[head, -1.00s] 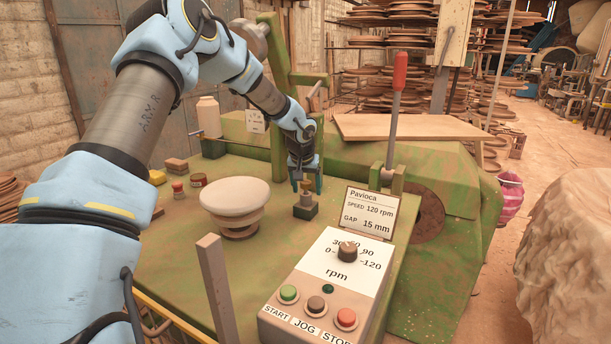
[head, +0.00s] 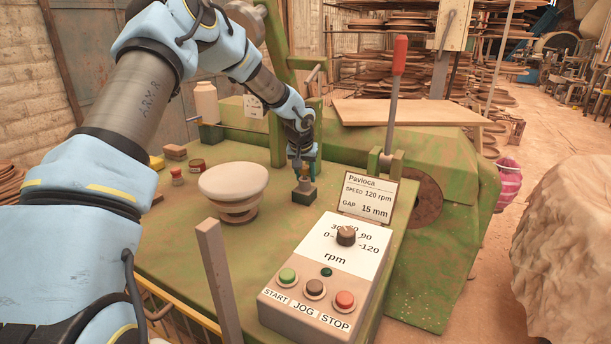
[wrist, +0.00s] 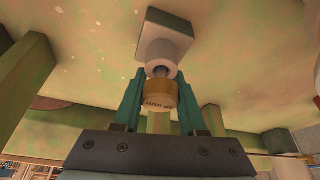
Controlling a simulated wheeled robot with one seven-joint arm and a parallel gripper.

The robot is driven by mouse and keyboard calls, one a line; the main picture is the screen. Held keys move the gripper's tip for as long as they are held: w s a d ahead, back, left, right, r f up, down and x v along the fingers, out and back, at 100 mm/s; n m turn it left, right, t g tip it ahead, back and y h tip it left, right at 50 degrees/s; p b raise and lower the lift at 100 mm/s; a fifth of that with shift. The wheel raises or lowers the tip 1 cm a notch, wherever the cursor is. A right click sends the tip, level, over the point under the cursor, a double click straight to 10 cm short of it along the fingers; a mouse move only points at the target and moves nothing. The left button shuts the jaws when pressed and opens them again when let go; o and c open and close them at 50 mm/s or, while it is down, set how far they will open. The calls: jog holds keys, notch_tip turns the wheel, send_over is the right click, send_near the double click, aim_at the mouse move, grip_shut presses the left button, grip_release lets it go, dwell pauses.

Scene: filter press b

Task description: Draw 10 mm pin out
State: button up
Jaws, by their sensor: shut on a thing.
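The pin has a round brass-coloured head (wrist: 158,93) with small dark lettering that I cannot read surely. A short length of grey shaft shows between the head and a pale round collar (wrist: 161,68) on a block (wrist: 165,38). My gripper (head: 304,172) is directly over the block, pointing down. In the wrist view the teal fingers of my gripper (wrist: 160,85) are shut on the head from both sides. The shaft's lower end is hidden in the collar.
A sign (head: 367,197) and a red-handled lever (head: 396,95) are to the right. The control box (head: 322,270) and a wooden post (head: 217,275) are in front.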

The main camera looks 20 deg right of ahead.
grip_shut()
jog(key=shift+r, duration=0.1)
jog(key=shift+r+p, duration=1.75)
jog(key=shift+r, duration=0.95)
jog(key=shift+r, duration=0.1)
jog(key=shift+r+p, duration=0.6)
jog(key=shift+r, duration=0.3)
